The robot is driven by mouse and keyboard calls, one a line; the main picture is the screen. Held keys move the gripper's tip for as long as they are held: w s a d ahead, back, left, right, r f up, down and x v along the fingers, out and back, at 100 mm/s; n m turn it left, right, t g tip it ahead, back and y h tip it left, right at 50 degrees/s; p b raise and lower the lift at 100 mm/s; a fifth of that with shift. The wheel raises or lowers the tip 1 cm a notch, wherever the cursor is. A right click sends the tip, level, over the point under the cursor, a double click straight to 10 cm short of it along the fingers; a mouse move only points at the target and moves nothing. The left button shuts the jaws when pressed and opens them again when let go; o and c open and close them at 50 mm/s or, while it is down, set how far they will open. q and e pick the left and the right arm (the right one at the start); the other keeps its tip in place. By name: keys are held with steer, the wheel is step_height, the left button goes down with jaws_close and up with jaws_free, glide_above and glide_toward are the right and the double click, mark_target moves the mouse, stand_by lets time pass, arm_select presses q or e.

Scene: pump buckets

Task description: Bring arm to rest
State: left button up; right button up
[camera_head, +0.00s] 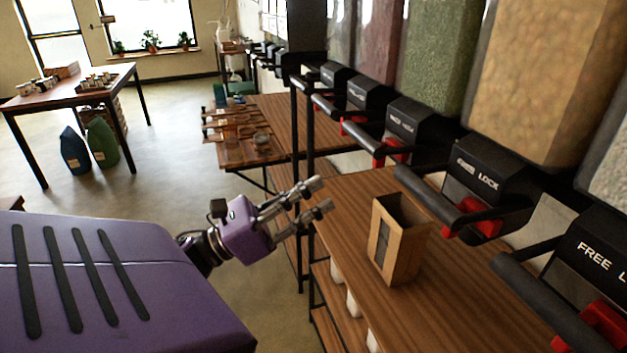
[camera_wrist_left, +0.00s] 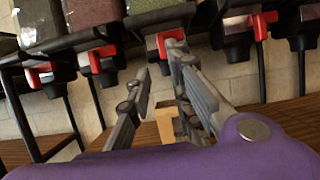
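My left gripper (camera_head: 323,195) is in the middle of the head view, just off the near left edge of the wooden counter. Its two grey fingers point right and stand apart with nothing between them. The fingers also show in the left wrist view (camera_wrist_left: 160,62), with a gap between their tips. A tan open-topped box (camera_head: 408,262) stands upright on the counter, to the right of the fingertips and apart from them. A small part of a tan thing shows behind the fingers in the wrist view. My right gripper is not in view.
The wooden counter (camera_head: 345,205) holds the box. A row of dispensers with black levers and red catches (camera_head: 480,215) overhangs its right side. A farther table (camera_head: 235,158) holds small items. Another table (camera_head: 70,90) stands back left, with sacks (camera_head: 100,145) beneath. Open floor lies between.

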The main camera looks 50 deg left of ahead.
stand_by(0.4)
